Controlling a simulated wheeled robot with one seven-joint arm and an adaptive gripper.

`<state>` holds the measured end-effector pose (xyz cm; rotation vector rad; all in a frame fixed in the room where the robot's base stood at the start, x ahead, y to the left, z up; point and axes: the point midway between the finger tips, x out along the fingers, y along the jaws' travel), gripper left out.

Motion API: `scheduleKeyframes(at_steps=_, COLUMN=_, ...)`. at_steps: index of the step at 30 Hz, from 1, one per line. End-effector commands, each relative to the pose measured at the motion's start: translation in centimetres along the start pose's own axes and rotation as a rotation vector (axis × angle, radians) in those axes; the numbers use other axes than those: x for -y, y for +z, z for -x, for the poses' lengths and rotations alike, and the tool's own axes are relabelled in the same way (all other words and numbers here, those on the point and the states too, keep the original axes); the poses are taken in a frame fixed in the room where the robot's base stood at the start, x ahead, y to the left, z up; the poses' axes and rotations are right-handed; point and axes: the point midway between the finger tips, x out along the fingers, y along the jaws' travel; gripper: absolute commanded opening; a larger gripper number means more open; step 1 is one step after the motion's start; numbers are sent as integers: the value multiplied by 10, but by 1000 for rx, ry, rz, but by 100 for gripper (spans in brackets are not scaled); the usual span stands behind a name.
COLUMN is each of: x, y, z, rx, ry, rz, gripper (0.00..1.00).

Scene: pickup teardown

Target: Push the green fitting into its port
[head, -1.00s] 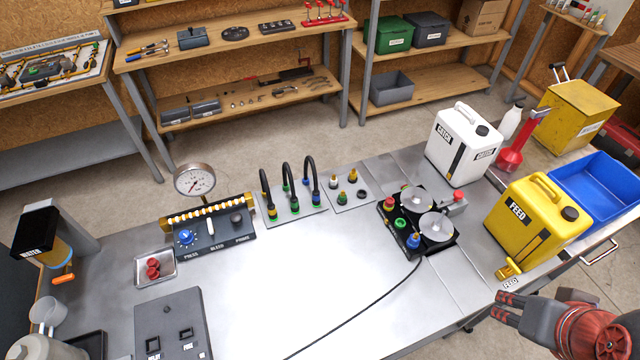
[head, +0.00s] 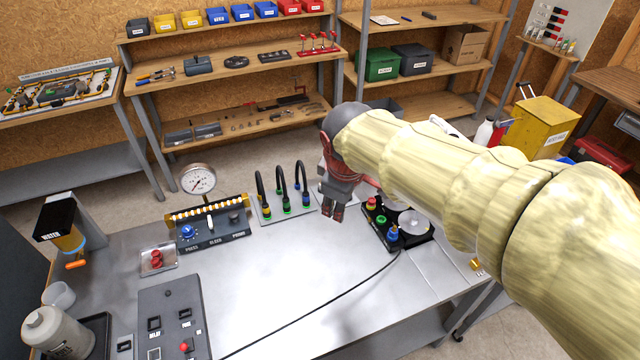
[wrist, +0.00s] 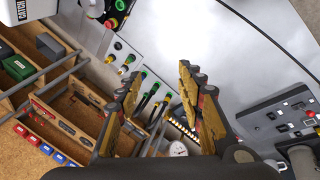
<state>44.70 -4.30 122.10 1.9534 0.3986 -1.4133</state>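Small fittings stand on a grey plate (wrist: 113,48) in the wrist view; a green-tipped fitting (wrist: 131,58) is among them. In the head view my arm mostly hides that plate. The black two-disc unit (head: 405,245) has a red (head: 371,203), a green (head: 381,219) and a blue (head: 392,235) coloured part on its left side. I cannot tell which opening is the fitting's port. My gripper (head: 331,212) points down above the plate area, left of the unit. In the wrist view my gripper (wrist: 160,74) has its fingers apart, with nothing between them.
A plate with three black hoses (head: 281,206) stands just left of my gripper. The gauge unit (head: 210,228) is further left. A black cable (head: 335,315) crosses the clear bench top (head: 285,285). The white catch jug (wrist: 70,3) shows at the wrist view's top left.

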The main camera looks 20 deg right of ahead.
Motion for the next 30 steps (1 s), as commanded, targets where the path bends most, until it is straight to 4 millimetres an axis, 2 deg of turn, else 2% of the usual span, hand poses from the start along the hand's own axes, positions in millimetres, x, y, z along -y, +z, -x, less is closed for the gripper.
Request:
scheduleKeyframes(at_steps=3, x=-32, y=-22, z=-35, rx=55, ry=-6, rz=222, gripper=38)
scheduleKeyframes(at_steps=5, x=-47, y=-33, z=-54, rx=78, ry=-10, rz=339, gripper=38)
scheduleKeyframes(at_steps=9, x=-78, y=-54, z=-104, rx=131, ry=-31, rz=614, gripper=38)
scheduleKeyframes(at_steps=15, x=-112, y=-77, z=-185, rx=192, ry=-81, rz=997, gripper=38)
scheduleKeyframes(at_steps=19, x=-124, y=-85, z=-231, rx=216, ry=-115, rz=1198, gripper=38)
scheduleKeyframes(at_steps=21, x=-127, y=-87, z=-250, rx=225, ry=-129, rz=1279, gripper=38)
scheduleKeyframes(at_steps=24, x=-130, y=-89, z=-267, rx=232, ry=-145, rz=1356, gripper=38)
scheduleKeyframes(at_steps=30, x=-132, y=-88, z=-282, rx=236, ry=-154, rz=1405, gripper=38)
